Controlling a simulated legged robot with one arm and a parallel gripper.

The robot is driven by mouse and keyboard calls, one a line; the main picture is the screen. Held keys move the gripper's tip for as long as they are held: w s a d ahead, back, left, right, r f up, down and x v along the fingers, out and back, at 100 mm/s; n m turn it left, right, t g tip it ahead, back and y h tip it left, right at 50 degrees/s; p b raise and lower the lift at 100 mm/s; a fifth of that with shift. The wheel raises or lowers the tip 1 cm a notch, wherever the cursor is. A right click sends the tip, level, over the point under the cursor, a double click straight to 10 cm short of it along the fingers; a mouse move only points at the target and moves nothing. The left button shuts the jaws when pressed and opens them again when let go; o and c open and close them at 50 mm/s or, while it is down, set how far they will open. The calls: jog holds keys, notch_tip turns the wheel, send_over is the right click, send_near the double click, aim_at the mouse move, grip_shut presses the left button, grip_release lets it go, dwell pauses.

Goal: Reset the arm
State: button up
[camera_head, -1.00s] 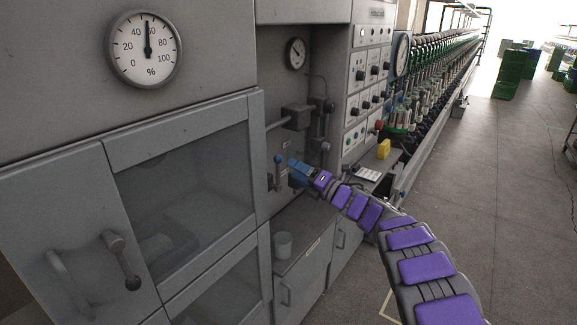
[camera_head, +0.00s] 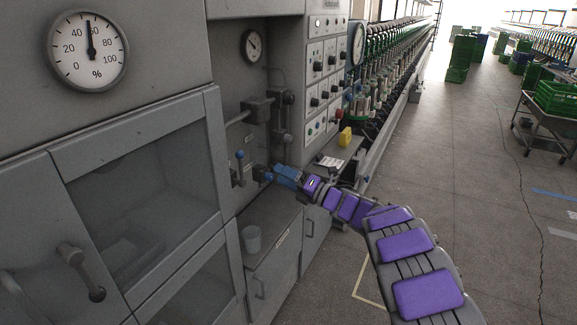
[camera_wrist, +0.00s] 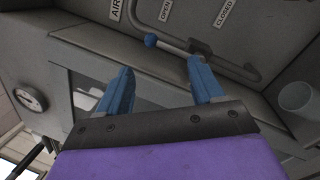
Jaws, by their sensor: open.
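My gripper (camera_wrist: 162,88) has two blue fingers spread apart with nothing between them in the wrist view. In the head view my gripper (camera_head: 262,174) is at the end of my purple-padded arm, in front of the recess in the grey machine. A lever with a blue ball knob (camera_head: 240,154) stands just left of the fingers, apart from them.
A pale cup (camera_head: 251,239) stands on the ledge below my gripper. A yellow block (camera_head: 345,137) and a white sheet (camera_head: 330,163) lie on a shelf to the right. A cabinet with glass doors (camera_head: 145,190) is at left. The floor aisle at right is clear, with a cart (camera_head: 548,115) beyond.

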jog(key=w+d+r+m+t+h, duration=0.2)
jog(key=d+r+m+t+h, duration=0.15)
jog(key=d+m+h, duration=0.45)
jog(key=w+d+r+m+t+h, duration=0.2)
jog(key=d+r+m+t+h, duration=0.15)
jog(key=d+m+h, duration=0.55)
jog(key=s+d+f+m+g+h, duration=0.1)
jog(key=s+d+m+g+h, duration=0.25)
jog(key=s+d+m, duration=0.7)
jog(key=s+d+f+m+g+h, duration=0.1)
jog(key=s+d+f+m+g, duration=0.15)
jog(key=s, duration=0.85)
jog(key=s+d+f+m+g+h, duration=0.1)
jog(key=s+d+f+m+g, duration=0.2)
jog(key=s, duration=0.7)
jog(key=s+a+f+m+g+y, duration=0.1)
jog(key=s+a+f+g, duration=0.1)
jog(key=s, duration=0.7)
jog(key=s+a+f+m+g+y, duration=0.2)
jog(key=s+a, duration=0.3)
jog(key=s, duration=0.5)
jog(key=s+a+f+m+g+y, duration=0.1)
jog(key=s+a+f+g, duration=0.2)
jog(key=s, duration=0.7)
jog(key=shift+a+f+g, duration=0.2)
jog(key=shift+a+g, duration=0.2)
jog(key=shift+g, duration=0.1)
jog(key=shift+o, duration=0.4)
